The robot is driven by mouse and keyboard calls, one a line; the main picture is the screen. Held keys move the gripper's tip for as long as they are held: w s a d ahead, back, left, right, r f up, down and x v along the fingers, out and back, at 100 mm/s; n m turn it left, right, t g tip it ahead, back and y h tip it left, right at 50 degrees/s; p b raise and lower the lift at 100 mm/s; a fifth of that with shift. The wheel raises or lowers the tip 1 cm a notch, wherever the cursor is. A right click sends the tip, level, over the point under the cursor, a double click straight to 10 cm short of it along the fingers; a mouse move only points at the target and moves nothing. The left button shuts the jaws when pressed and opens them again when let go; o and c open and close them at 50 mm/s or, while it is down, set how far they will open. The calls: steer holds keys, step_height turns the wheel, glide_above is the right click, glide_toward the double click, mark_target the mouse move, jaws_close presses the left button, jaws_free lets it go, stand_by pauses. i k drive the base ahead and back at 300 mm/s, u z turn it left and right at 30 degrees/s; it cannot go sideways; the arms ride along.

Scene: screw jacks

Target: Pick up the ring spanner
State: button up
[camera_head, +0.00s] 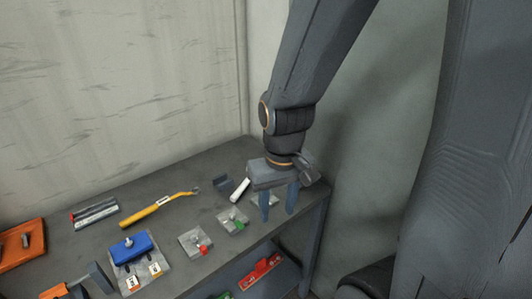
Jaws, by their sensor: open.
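My gripper (278,206) points down over the right end of the grey bench, its two blue-grey fingers apart with nothing seen between them. A long yellow-handled tool (158,208) with a bent neck and a small grey end lies on the bench, left of my gripper and apart from it. It looks most like the ring spanner, but its end is too small to be sure. A white bar or handle (240,190) is just left of my gripper, partly hidden by it.
The bench (170,181) also bears a small plate with a red part (195,242), one with a green part (232,220), a blue block on a plate (131,247), a dark bracket (223,185) and an orange tray (22,243). A red tool (261,272) lies lower down. Walls stand behind.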

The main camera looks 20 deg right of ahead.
mark_target(136, 217)
steer(key=z, duration=0.05)
steer(key=k, duration=0.85)
steer(key=u, duration=0.7)
steer(key=i, duration=0.8)
